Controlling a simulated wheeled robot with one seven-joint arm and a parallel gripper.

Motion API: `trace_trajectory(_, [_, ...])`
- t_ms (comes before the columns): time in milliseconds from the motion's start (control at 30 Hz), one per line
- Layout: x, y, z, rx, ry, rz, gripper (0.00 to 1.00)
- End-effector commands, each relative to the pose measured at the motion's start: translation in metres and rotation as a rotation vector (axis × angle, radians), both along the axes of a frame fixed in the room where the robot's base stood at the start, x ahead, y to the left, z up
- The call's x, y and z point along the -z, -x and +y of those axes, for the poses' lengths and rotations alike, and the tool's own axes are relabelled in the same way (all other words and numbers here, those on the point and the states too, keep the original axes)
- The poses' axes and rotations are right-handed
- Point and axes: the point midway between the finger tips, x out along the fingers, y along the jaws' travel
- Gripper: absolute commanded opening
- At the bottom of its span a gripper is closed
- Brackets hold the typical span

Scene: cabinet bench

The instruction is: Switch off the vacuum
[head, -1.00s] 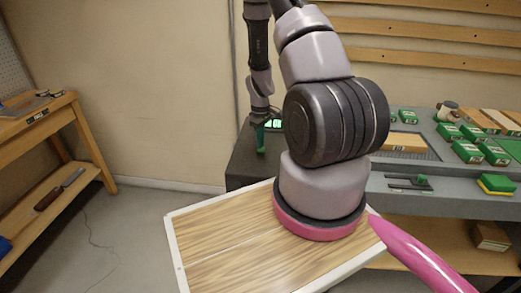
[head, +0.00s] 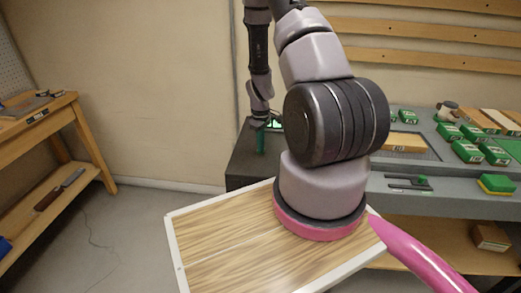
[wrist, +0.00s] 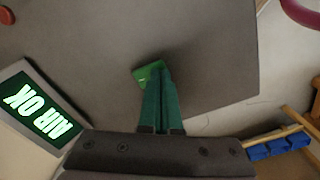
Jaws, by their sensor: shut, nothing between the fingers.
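My gripper (wrist: 161,80) is shut, its two green fingers together with nothing between them. A small bright green block or switch (wrist: 143,73) on the dark grey top lies right at the fingertips, partly hidden by them. I cannot tell whether they touch. A lit panel reading "AIR OK" (wrist: 44,108) is to the left of the fingers. In the head view my gripper (head: 261,150) points down over the dark cabinet (head: 245,165) at the bench's left end; the panel (head: 275,124) shows just to its right. No label marks the vacuum control.
A red round knob (wrist: 6,15) sits at the wrist view's top left. A lever plate with a green knob (head: 422,180) is on the grey bench (head: 440,204). Green boxes (head: 467,151) stand at right. A wooden workbench (head: 40,120) is far left; floor between is clear.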

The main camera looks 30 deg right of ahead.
Motion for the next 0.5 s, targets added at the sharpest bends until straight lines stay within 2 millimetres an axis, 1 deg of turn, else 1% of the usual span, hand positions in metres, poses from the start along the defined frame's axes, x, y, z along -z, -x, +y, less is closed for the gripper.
trace_trajectory(267, [0.003, 0.0, 0.0, -0.001, 0.0, -0.001, 0.0])
trace_trajectory(367, [0.0, -0.001, 0.0, -0.001, 0.0, -0.001, 0.0])
trace_trajectory(500, [-0.011, -0.001, 0.0, -0.001, 0.001, -0.003, 0.0])
